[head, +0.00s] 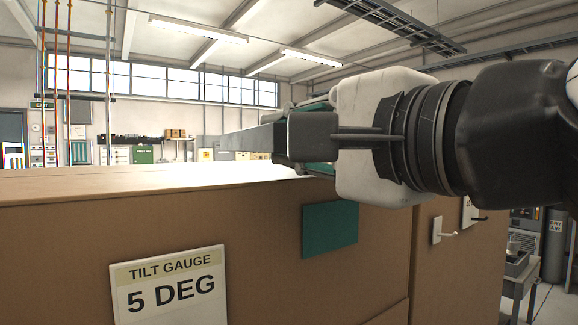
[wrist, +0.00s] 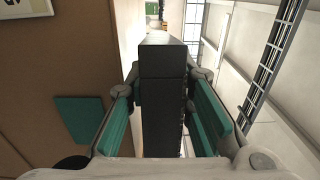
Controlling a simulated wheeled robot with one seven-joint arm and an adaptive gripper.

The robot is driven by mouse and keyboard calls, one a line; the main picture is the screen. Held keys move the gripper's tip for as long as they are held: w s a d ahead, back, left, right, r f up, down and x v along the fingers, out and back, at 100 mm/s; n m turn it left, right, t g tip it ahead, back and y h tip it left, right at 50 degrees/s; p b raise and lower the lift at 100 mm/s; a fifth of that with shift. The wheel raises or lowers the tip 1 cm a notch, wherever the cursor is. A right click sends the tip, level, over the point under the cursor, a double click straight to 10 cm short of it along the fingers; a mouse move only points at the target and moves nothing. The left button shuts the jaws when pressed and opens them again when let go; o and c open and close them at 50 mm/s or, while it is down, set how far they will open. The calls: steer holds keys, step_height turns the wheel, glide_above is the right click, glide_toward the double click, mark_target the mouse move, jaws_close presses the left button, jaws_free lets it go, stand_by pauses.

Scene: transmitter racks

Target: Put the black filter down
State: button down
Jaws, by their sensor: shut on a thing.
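My gripper (head: 293,135) reaches in from the right in the head view, level above the brown cabinet's top. In the wrist view my gripper (wrist: 166,85) has its teal-padded fingers on both sides of the black filter (wrist: 163,92), shut on it. The filter is a long dark block, pointing away from the wrist. In the head view the filter (head: 250,138) sticks out to the left past the fingers and looks greyer in the light. I cannot tell whether it clears or touches the cabinet top.
The brown cabinet (head: 60,245) fills the lower view; its bright top (head: 120,182) looks bare. Its front carries a tilt gauge sign (head: 170,287), a teal panel (head: 330,229) and a white hook (head: 440,232). A cable tray (head: 395,22) hangs overhead. A grey cart (head: 520,275) stands at right.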

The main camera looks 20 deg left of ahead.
steer(key=a, duration=0.2)
steer(key=shift+w+a, duration=0.25)
steer(key=shift+a, duration=0.1)
steer(key=shift+f, duration=1.9)
steer(key=c, duration=1.7)
jaws_free()
steer(key=shift+f, duration=0.1)
steer(key=shift+o, duration=1.4)
